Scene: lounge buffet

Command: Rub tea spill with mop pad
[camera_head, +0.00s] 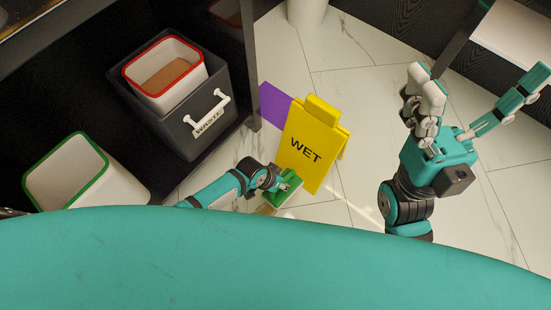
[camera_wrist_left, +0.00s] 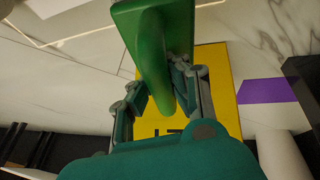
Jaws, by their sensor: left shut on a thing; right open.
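The green mop pad (camera_head: 290,191) is in my left gripper (camera_head: 276,181), low over the floor in front of the yellow wet-floor sign. In the left wrist view the fingers (camera_wrist_left: 165,82) close on the pad's rounded green handle (camera_wrist_left: 150,55), and its flat plate (camera_wrist_left: 125,18) lies beyond. A small brownish patch (camera_head: 265,209) shows just below the pad; I cannot tell whether it is the tea spill or part of the pad. My teal body hides the floor nearer to me. My right gripper (camera_head: 478,85) is open and empty, raised at the right.
The yellow sign (camera_head: 304,150) stands close behind the pad, with a purple panel (camera_head: 274,105) beside it. A dark waste drawer (camera_head: 205,135) holds a red-rimmed bin (camera_head: 165,75). A green-rimmed bin (camera_head: 85,175) is at left. Marble floor (camera_head: 350,95) is clear between sign and right arm.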

